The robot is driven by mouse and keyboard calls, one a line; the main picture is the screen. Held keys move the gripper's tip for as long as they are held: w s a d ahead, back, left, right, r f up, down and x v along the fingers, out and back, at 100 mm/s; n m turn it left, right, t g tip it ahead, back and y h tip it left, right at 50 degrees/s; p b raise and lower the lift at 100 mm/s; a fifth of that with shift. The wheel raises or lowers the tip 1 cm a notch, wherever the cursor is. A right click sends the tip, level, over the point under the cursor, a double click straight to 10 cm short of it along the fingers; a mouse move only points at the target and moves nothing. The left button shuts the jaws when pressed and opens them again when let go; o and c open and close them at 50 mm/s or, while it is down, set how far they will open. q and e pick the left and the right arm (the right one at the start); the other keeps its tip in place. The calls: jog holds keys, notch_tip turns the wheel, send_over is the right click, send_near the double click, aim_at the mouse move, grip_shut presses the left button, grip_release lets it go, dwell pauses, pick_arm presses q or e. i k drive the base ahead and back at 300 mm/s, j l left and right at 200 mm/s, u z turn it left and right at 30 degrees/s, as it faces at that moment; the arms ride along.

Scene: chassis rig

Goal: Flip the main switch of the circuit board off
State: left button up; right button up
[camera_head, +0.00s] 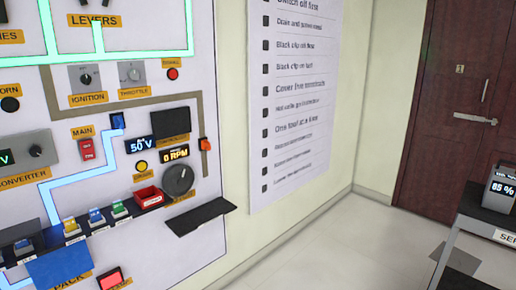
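The circuit board (225,215) is a large white wall panel filling the left of the head view. The main switch is a small red switch (87,149) under an orange label reading MAIN (83,132). Small markings on the switch are too small to read, and I cannot tell its position for certain. Neither of my grippers is in view.
Ignition (86,77) and throttle (132,73) knobs sit above. A cart (480,225) stands at right by a brown door (455,100). Floor between is clear.

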aim_at(87, 148)
jog(key=u, duration=1.25)
